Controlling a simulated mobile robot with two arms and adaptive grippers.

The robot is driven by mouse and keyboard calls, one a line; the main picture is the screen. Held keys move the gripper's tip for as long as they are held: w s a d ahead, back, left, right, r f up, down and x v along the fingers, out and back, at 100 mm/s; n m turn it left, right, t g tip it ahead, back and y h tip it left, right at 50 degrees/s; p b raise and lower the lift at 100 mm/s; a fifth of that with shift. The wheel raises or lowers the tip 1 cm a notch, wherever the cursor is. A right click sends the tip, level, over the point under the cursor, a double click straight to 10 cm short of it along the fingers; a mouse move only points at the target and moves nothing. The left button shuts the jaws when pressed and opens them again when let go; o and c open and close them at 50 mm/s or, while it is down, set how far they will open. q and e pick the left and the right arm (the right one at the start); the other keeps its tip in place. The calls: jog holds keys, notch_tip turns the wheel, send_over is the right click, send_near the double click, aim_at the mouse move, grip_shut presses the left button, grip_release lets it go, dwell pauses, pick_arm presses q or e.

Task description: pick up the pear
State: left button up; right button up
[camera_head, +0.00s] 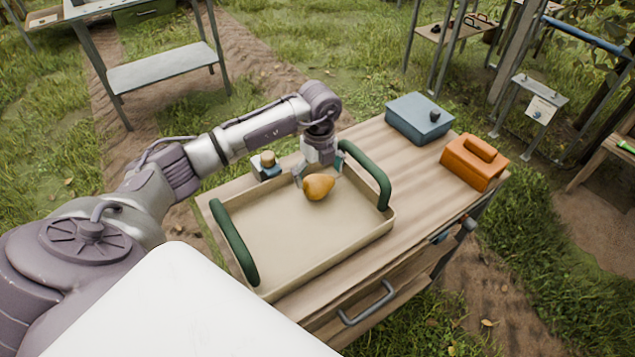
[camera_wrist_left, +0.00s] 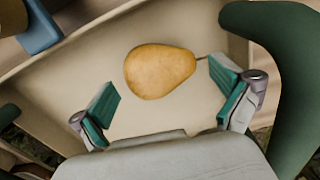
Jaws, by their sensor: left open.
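The orange-yellow pear (camera_head: 318,187) lies at the far side of a beige tray (camera_head: 300,245) with dark green handles. My left gripper (camera_head: 318,178) is just above and behind the pear, pointing down into the tray. In the left wrist view the pear (camera_wrist_left: 160,71) lies ahead of the two spread fingers, and the gripper (camera_wrist_left: 168,102) is open with nothing between its pads. The fingers are partly hidden by the pear in the head view. My right gripper is not seen.
The tray's green handle (camera_head: 367,174) stands close to my left gripper. A small blue box with a wooden knob (camera_head: 266,166) sits behind the tray. A blue-grey box (camera_head: 420,118) and an orange box (camera_head: 474,162) stand at the table's right. Bare wood (camera_head: 425,180) lies between.

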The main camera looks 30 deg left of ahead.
pick_arm(q)
jog(key=shift+f, duration=1.45)
jog(key=c, duration=1.1)
jog(key=shift+r, duration=0.15)
